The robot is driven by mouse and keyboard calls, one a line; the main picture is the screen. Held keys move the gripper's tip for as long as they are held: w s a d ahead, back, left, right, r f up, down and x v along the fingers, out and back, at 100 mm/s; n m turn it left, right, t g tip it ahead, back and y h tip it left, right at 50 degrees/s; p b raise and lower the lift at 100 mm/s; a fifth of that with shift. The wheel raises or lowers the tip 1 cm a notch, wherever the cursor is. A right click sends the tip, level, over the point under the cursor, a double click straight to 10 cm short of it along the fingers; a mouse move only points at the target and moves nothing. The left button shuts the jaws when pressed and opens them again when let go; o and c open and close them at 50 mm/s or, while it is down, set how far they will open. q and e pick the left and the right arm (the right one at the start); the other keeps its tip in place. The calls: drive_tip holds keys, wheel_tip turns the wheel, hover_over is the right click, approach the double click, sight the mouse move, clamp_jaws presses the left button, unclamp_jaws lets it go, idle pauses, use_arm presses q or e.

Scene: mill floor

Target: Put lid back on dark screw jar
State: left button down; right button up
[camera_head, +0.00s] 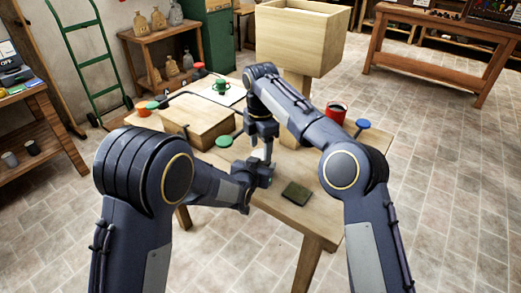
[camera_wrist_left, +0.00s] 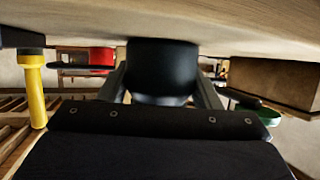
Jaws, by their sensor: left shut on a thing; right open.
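In the left wrist view, which looks upside down, a dark jar (camera_wrist_left: 162,70) stands upright on the table between my left fingers. My left gripper (camera_head: 262,172) is shut on it near the table's front. The jar is mostly hidden by the grippers in the head view; a small pale patch (camera_head: 258,154) shows there, and I cannot tell what it is. My right gripper (camera_head: 264,147) is open and points down just above the left one. I cannot make out the jar's lid for certain. A green disc (camera_head: 224,141) lies left of the grippers.
A wooden box (camera_head: 205,122) stands left on the table (camera_head: 318,222). A red mug (camera_head: 336,112) and a blue-topped item (camera_head: 362,124) stand right. A dark green square (camera_head: 296,193) lies in front. A tall wooden bin (camera_head: 300,40) rises behind. The front right tabletop is clear.

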drive_tip(key=shift+f, duration=0.95)
drive_tip(key=c, duration=0.7)
drive_tip(key=o, duration=1)
drive_tip(key=shift+r, duration=0.1)
drive_tip(key=shift+r, duration=2.2)
drive_tip(key=shift+c, duration=0.2)
